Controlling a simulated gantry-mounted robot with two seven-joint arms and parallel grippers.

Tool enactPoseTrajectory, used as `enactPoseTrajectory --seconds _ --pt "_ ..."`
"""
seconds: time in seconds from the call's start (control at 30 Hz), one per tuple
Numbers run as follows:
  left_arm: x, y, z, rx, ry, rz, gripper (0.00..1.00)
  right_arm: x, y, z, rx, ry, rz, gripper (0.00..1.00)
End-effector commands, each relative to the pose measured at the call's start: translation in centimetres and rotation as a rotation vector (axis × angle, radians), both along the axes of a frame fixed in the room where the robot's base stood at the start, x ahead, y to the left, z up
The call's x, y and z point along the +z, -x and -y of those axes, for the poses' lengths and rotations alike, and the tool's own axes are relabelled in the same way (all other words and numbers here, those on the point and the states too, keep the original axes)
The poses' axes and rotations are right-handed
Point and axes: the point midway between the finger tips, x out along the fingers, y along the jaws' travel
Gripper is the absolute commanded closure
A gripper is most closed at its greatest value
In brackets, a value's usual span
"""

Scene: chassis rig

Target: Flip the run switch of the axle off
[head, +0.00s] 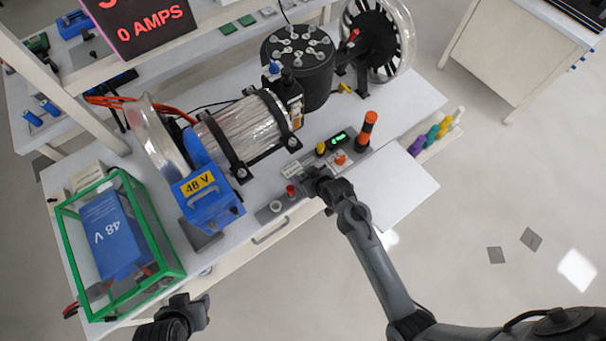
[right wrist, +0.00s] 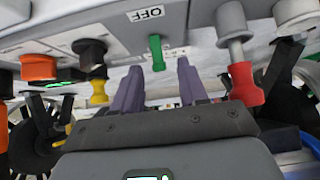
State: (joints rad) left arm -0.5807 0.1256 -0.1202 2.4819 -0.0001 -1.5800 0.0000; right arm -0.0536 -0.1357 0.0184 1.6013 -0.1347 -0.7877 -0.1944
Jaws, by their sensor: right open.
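The run switch is a small green lever (right wrist: 157,52) on the grey control panel (head: 262,214). In the right wrist view an OFF label (right wrist: 147,13) is above it, and another label lies partly hidden beside it. My right gripper (right wrist: 160,85) is open, its two purple-grey fingers on either side of the lever in that view. I cannot tell if they touch it, or which way the lever is thrown. In the head view my right gripper (head: 312,184) is over the panel and hides the switch. My left gripper (head: 195,310) is at the bottom left, away from the panel.
A red knob (right wrist: 242,84) and an orange button (right wrist: 39,67) flank the switch. The axle motor (head: 245,132) and black hub (head: 298,65) stand behind the panel. An orange-black light post (head: 367,130) is right of it. A blue 48 V battery (head: 110,235) sits in a green-framed case.

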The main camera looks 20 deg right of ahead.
Motion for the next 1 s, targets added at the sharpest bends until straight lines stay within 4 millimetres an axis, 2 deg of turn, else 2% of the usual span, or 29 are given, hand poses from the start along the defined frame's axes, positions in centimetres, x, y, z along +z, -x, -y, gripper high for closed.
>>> enactPoseTrajectory --seconds 0.2,0.57,0.63,0.87,1.0 --pt "-0.6 0.0 -0.1 -0.001 -0.003 -0.002 0.61 -1.4 -1.4 -0.3 -0.001 -0.001 0.0 0.57" --pt "-0.6 0.0 0.1 0.004 0.004 -0.002 0.61 -1.7 -1.7 -0.4 -0.001 -0.001 0.001 0.57" --pt "-0.6 0.0 0.2 0.006 0.008 -0.001 0.61 -1.7 -1.6 -0.4 -0.001 -0.001 0.0 0.64" --pt "-0.6 0.0 0.3 0.008 0.011 -0.002 0.61 -1.7 -1.6 -0.4 0.0 0.0 0.0 0.99" --pt "-0.6 0.0 0.2 0.008 0.011 -0.002 0.61 -1.7 -1.6 -0.4 0.0 0.0 0.001 1.0"
